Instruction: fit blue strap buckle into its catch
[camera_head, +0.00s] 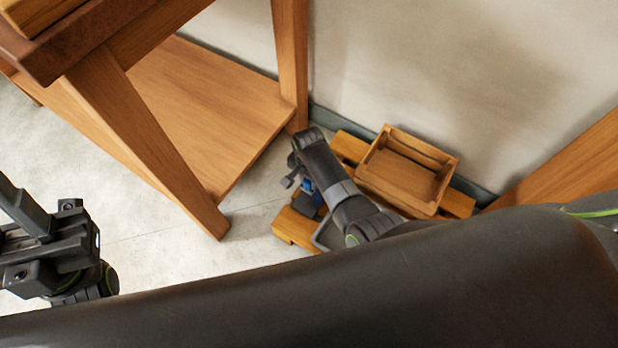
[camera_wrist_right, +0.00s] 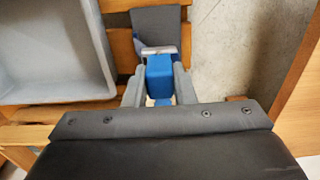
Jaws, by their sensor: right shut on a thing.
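In the right wrist view a blue buckle (camera_wrist_right: 159,70) sits between the two grey fingers of my right gripper (camera_wrist_right: 160,88), which is shut on it. A pale metal-coloured bar (camera_wrist_right: 158,50) lies right at the buckle's far end. I cannot tell whether this is the catch, or whether the buckle is in it. Beyond it is a dark grey pad (camera_wrist_right: 158,22) with blue strap at its sides. In the head view my right gripper (camera_head: 300,184) is low over the slatted wood, with a little blue (camera_head: 309,194) beside it. My left gripper (camera_head: 50,245) is at the left edge, away from the buckle.
A slatted wooden piece (camera_head: 294,228) stands on the floor by the wall. A wooden crate (camera_head: 410,168) rests on it. A grey tray (camera_wrist_right: 50,45) is left of the buckle in the right wrist view. A wooden table (camera_head: 140,120) stands at the left; floor between is clear.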

